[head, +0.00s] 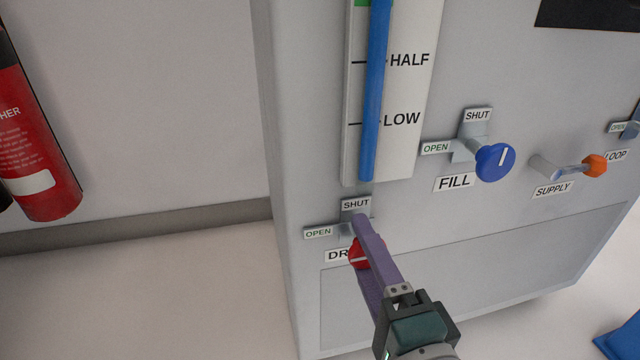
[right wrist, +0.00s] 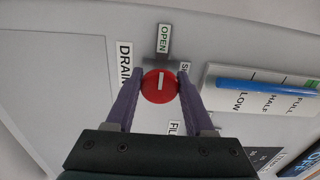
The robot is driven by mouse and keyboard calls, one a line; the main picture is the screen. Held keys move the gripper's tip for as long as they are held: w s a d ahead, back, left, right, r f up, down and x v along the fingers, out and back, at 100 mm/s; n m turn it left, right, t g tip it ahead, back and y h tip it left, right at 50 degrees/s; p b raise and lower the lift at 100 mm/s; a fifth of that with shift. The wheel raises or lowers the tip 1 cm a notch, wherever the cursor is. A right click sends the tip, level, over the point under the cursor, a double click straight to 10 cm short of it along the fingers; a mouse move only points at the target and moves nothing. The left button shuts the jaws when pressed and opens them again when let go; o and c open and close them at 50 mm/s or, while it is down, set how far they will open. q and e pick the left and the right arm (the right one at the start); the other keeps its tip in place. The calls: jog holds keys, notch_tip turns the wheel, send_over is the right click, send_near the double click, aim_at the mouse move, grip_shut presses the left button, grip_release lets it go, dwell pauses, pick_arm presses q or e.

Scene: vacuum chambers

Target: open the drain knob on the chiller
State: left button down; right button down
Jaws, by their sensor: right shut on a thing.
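The red round drain knob (head: 358,256) sits low on the chiller front (head: 460,215), by a partly hidden DRAIN label. My right gripper (right wrist: 160,80) is shut on this knob, one purple finger on each side. In the head view a finger covers part of the knob. In the right wrist view the whole knob face (right wrist: 160,88) shows. Its white mark lines up toward the OPEN label (right wrist: 164,38). The OPEN label (head: 318,233) is left of the knob in the head view, and the SHUT label (head: 356,204) is above it. My left gripper is not in view.
A blue FILL knob (head: 494,162) and an orange SUPPLY handle (head: 594,166) stick out to the right. A level gauge (head: 400,150) with a blue column is above the drain knob. A red extinguisher (head: 38,150) is at the far left. The floor (head: 140,290) at left is clear.

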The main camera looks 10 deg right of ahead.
jog(key=shift+c, duration=1.3)
grip_release()
jog(key=s+p, duration=0.3)
jog(key=s, duration=0.7)
jog(key=shift+d, duration=0.2)
